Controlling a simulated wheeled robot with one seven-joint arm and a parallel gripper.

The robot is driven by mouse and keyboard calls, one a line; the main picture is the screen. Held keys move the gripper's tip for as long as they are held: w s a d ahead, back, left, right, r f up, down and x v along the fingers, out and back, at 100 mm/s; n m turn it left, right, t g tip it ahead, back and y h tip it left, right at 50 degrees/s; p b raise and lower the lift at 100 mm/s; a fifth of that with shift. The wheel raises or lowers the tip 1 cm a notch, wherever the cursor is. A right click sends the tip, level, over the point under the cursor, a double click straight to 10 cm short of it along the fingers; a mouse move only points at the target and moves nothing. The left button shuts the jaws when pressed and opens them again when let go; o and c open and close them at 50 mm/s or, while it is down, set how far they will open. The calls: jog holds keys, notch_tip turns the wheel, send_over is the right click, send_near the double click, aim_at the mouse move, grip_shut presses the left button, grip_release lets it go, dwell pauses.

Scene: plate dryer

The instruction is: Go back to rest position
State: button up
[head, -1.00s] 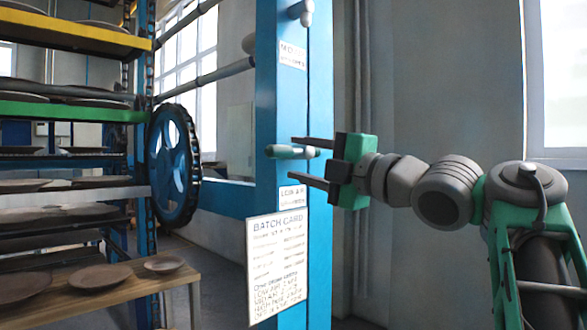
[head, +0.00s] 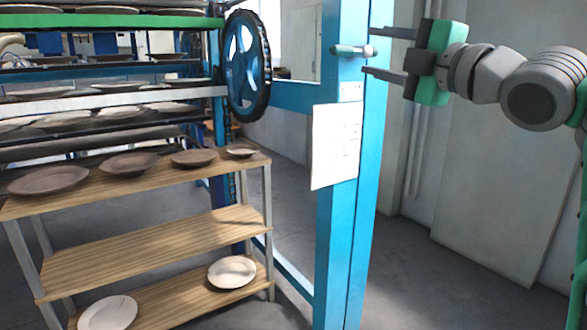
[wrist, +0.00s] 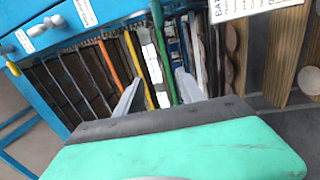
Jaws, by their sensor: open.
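My gripper (head: 370,51) is at the upper right of the head view, its two dark fingers spread and pointing left. Nothing is held between them. A small lever handle (head: 347,50) with a pale end is on the blue post (head: 342,215), with its right end close to my fingertips; I cannot tell the gap in depth. In the wrist view my two grey fingers (wrist: 156,92) are apart. Several small knobs sit on the blue post there, one of them pale (wrist: 57,20).
A dryer rack (head: 110,20) with plates on its shelves and a blue handwheel (head: 246,65) is at the left. A wooden shelf cart (head: 140,240) holds several plates. A white card (head: 336,145) hangs on the post. Bare floor (head: 410,270) lies at the lower right.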

jog(key=w+d+f+m+h+p, duration=0.1)
jog(key=w+m+h+p, duration=0.35)
jog(key=m+p, duration=0.35)
notch_tip(320, 180, down, 9)
jog(key=s+m+g+h+p, duration=0.3)
jog(key=m+g+p, duration=0.35)
jog(key=p, duration=0.75)
jog(key=s+f+m+g+h+p, duration=0.1)
jog(key=s+f+m+g+p, duration=0.2)
jog(key=s+f+m+p, duration=0.2)
jog(key=s+f+m+g+h+p, duration=0.2)
jog(key=s+f+p, duration=0.4)
jog(key=s, duration=0.8)
notch_tip(320, 180, down, 4)
jog(key=m+g, duration=0.1)
jog(key=m, duration=0.1)
jog(key=shift+r+m+g, duration=0.2)
jog(key=shift+m+g, duration=0.15)
